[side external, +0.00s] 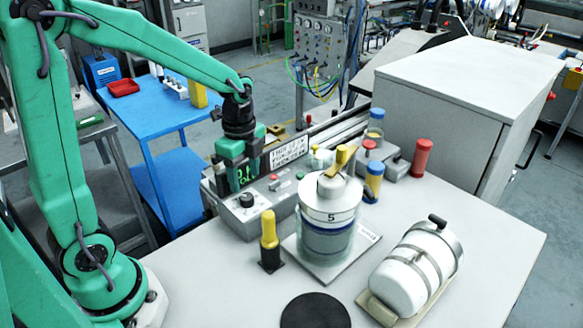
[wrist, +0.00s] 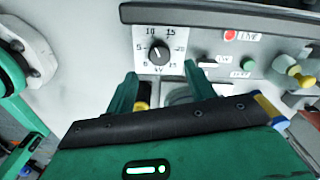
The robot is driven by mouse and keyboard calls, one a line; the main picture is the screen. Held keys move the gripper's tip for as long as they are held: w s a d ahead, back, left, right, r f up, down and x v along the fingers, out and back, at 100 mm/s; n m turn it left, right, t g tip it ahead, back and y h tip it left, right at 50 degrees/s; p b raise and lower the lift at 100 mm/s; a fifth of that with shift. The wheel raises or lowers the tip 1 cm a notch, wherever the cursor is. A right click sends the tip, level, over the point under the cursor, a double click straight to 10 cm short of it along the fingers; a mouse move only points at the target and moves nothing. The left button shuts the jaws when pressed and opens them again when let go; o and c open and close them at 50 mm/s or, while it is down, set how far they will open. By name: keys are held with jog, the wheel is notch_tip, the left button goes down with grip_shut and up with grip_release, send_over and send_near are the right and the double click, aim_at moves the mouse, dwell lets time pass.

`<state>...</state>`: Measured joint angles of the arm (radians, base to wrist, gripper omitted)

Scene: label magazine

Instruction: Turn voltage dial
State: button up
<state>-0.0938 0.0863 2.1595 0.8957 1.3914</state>
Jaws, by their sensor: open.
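The voltage dial is a black knob (wrist: 159,52) on a white scale plate, with "kV" printed below it. Its light pointer mark seems to face up and slightly left, near the 10; the exact reading is too small to tell. In the side external view the black dial (side external: 246,200) sits on the front left of a grey control box (side external: 223,205). My gripper (wrist: 161,73) is open and empty in the wrist view, its two green fingertips just short of the dial, one to each side.
A cylindrical vessel marked 5 (side external: 328,225) stands right of the box. A yellow-topped black peg (side external: 269,240) stands in front. A white tank (side external: 410,270) lies at the right.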

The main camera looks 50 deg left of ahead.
aim_at(247, 196)
jog(key=shift+f, duration=2.75)
jog(key=c, duration=1)
